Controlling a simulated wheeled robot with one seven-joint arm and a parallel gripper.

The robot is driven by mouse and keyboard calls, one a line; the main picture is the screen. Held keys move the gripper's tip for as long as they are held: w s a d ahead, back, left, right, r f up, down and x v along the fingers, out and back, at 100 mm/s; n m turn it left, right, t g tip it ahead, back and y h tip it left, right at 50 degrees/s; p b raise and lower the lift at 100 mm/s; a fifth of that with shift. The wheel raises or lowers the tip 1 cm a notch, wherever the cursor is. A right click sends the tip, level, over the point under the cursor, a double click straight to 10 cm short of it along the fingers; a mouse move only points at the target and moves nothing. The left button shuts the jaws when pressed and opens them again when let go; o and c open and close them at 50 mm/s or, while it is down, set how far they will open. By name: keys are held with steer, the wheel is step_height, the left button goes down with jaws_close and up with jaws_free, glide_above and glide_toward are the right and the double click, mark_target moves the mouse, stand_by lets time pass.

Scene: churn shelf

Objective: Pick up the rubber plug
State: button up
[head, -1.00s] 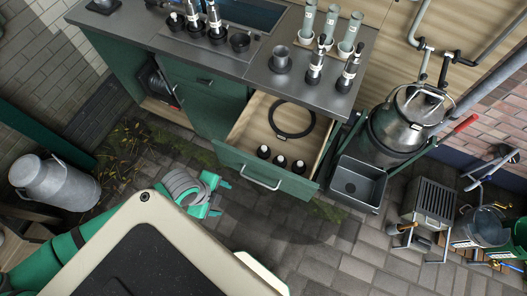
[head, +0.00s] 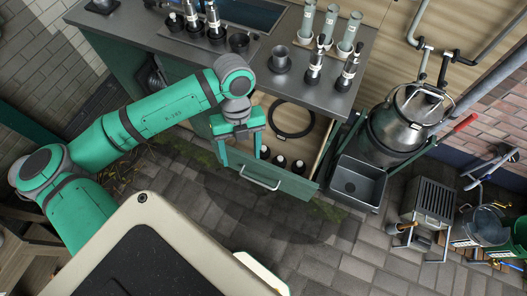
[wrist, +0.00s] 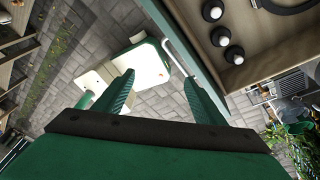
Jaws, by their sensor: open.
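Three small black plug-like pieces stand in a row near the front of the open drawer; one (head: 298,166) is at the right end and one (head: 280,161) in the middle. The third is close to a gripper finger in the head view. I cannot tell which is the rubber plug. My gripper (head: 241,155) is open and empty at the drawer's left front. In the wrist view its fingers (wrist: 159,82) point left of the pieces, beside the drawer front.
The green drawer front (head: 265,174) has a pale bar handle (head: 259,179). A black ring (head: 291,119) lies deeper in the drawer. The grey worktop (head: 310,83) with bottles overhangs behind. A grey basin (head: 358,184) and metal churn (head: 400,125) stand right.

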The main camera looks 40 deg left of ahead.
steer(key=w+d+n+t, duration=0.3)
steer(key=w+n+t, duration=0.15)
steer(key=w, duration=1.05)
steer(key=m+g+y, duration=0.1)
steer(key=m+g, duration=0.1)
glide_above(263, 148)
steer(key=shift+n+t, duration=0.25)
steer(key=f, duration=1)
steer(key=shift+s+f, duration=0.2)
steer(key=shift+f, duration=0.1)
steer(key=f, duration=1.1)
steer(key=shift+w, duration=0.25)
steer(key=shift+r, duration=0.1)
steer(key=c, duration=1.1)
